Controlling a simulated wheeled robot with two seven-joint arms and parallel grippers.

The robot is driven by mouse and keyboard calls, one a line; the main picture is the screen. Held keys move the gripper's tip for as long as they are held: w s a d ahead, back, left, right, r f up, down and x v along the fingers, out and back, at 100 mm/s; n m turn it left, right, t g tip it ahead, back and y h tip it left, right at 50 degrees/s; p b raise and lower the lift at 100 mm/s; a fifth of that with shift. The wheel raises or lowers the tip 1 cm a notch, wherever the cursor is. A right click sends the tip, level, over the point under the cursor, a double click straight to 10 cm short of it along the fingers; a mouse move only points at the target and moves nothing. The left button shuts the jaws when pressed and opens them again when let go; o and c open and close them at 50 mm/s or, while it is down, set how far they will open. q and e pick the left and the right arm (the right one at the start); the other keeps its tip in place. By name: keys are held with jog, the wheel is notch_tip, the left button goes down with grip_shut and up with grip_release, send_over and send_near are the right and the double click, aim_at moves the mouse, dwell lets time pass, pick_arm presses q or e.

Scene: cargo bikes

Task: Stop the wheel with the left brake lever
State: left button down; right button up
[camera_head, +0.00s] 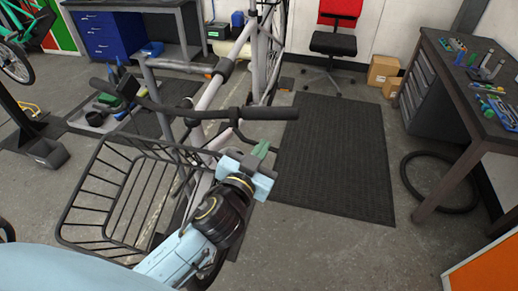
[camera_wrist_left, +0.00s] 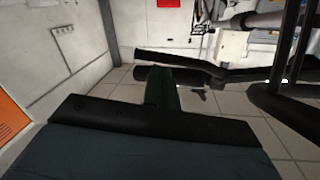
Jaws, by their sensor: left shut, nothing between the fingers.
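The bike's handlebar (camera_head: 240,112) with black grips stands in front of me, above the wire basket. The brake lever (camera_head: 243,139) on the picture's right side, by the black grip (camera_head: 270,113), curves down toward my left gripper (camera_head: 262,149). My left gripper has green fingers, is shut and empty, and is just below the grip, close to the lever. In the left wrist view its green fingers (camera_wrist_left: 162,88) overlap the dark bars of grip and lever; I cannot tell whether they touch. The wheel under the basket is mostly hidden by my arm. My right gripper is not in view.
The black wire basket (camera_head: 115,195) is left of my left arm. A dark mat (camera_head: 335,165) lies on the floor to the right, with clear room above it. A workbench (camera_head: 455,90) with tools stands at the right, and a red chair (camera_head: 335,40) at the back.

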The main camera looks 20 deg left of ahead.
pick_arm(q)
jog(key=s+d+r+b, duration=0.1)
jog(key=s+r, duration=0.2)
jog(key=s, duration=0.6)
jog(key=shift+r, duration=0.15)
dwell(0.8)
